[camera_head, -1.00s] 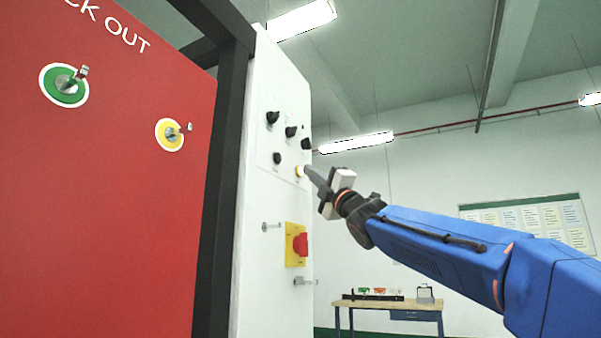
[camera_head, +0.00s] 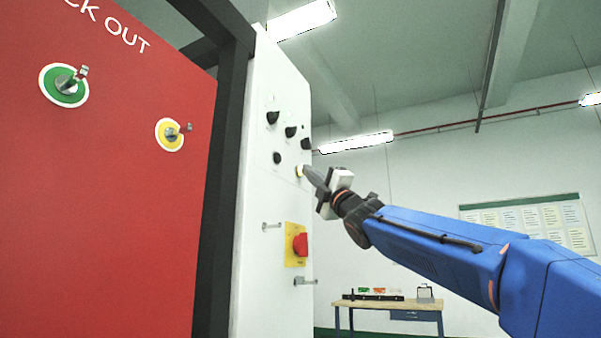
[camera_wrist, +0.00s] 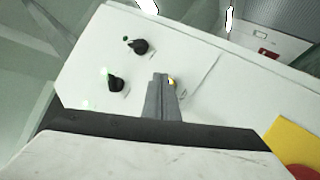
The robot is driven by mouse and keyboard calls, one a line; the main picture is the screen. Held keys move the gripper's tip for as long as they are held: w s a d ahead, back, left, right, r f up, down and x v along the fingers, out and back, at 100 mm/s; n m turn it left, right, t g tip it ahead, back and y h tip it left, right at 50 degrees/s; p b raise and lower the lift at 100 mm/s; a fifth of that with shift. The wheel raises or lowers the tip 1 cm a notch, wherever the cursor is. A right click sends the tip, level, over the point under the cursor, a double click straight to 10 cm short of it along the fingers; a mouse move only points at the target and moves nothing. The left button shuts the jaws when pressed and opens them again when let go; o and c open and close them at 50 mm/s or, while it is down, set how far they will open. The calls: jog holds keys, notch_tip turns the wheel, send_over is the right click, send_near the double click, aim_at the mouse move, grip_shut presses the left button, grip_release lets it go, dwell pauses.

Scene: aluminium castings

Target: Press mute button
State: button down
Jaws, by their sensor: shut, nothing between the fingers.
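A small yellow button (camera_head: 299,170), the likely mute button, sits on the white control panel (camera_head: 268,200) below several black knobs. Its label cannot be read. My gripper (camera_head: 305,169) is shut and empty, with its fingertips at the button in the head view. Whether they touch it cannot be told. In the wrist view the shut fingers (camera_wrist: 161,80) point at the panel (camera_wrist: 210,95), and only a yellow edge of the button (camera_wrist: 172,80) shows beside the tips; the rest is hidden.
Black knobs (camera_head: 291,131) stick out above the button. A red switch on a yellow plate (camera_head: 295,245) and metal hasps (camera_head: 304,281) lie below. A red lockout board (camera_head: 110,200) is at the left. A workbench (camera_head: 390,304) stands far back; the space right of the panel is open.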

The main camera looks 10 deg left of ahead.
jog(key=shift+a, duration=0.15)
dwell(0.6)
jog(key=shift+s+d, duration=0.25)
jog(key=shift+d, duration=0.5)
jog(key=d, duration=0.1)
jog(key=s+d, duration=0.1)
jog(key=d, duration=0.2)
jog(key=shift+s+d, duration=0.35)
dwell(0.7)
